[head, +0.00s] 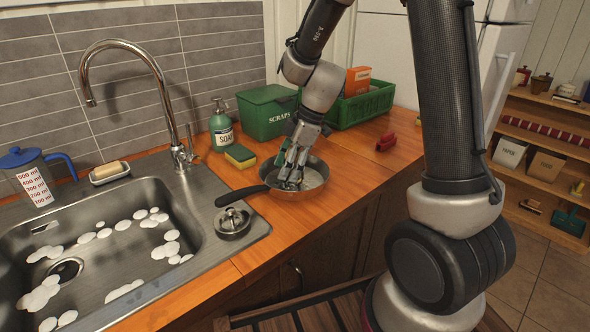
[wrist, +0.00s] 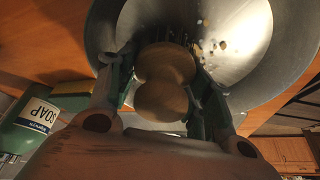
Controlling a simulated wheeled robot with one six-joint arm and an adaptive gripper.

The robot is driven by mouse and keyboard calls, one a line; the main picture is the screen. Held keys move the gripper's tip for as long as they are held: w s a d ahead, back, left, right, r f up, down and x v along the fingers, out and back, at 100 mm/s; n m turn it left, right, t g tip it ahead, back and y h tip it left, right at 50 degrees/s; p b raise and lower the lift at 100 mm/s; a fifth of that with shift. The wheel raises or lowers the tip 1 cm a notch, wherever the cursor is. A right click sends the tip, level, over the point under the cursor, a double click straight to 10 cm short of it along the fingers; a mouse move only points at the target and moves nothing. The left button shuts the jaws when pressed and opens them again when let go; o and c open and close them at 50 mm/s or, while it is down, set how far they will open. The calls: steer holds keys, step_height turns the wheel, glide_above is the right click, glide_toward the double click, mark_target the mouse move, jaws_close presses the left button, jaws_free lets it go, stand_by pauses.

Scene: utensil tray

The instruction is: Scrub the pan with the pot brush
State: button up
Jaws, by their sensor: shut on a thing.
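In the wrist view, my gripper (wrist: 165,85) is shut on the pot brush (wrist: 162,82), which has a rounded wooden knob. Its dark bristles show in part at the pan's inner surface (wrist: 255,85), where several small brown and pale specks lie. In the head view, the fingers mostly hide the brush. I cannot tell whether the bristles press on the pan.
A yellow-green sponge (head: 240,156), a soap bottle (head: 221,126), a green scraps bin (head: 267,112) and a green crate (head: 362,105) stand behind the pan. A metal strainer (head: 233,222) sits by the sink (head: 200,215). A red object (head: 386,142) lies to the right.

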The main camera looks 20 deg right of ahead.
mark_target(287, 187)
steer(key=shift+w+a, duration=0.15)
steer(key=shift+w, duration=0.15)
steer(key=shift+s+a+f, duration=0.1)
steer(key=shift+s+a, duration=0.1)
steer(key=shift+s, duration=0.65)
steer(key=shift+s+a+r, duration=0.1)
steer(key=shift+s+a, duration=0.15)
steer(key=shift+s, duration=0.6)
steer(key=shift+s+a+f, duration=0.1)
steer(key=shift+s+a, duration=0.1)
steer(key=shift+s, duration=0.65)
steer(key=shift+w+d, duration=0.45)
steer(key=shift+d, duration=0.3)
steer(key=shift+w+d, duration=0.45)
steer(key=shift+d, duration=0.25)
steer(key=shift+w+d, duration=0.45)
steer(key=shift+d, duration=0.3)
steer(key=shift+w+a, duration=0.2)
steer(key=shift+a, duration=0.65)
steer(key=shift+w+a, duration=0.2)
steer(key=shift+a, duration=0.6)
steer(key=shift+w+a, duration=0.2)
steer(key=shift+a, duration=0.65)
steer(key=shift+r, duration=3.05)
steer(key=shift+r, duration=0.1)
steer(key=shift+r, duration=1.4)
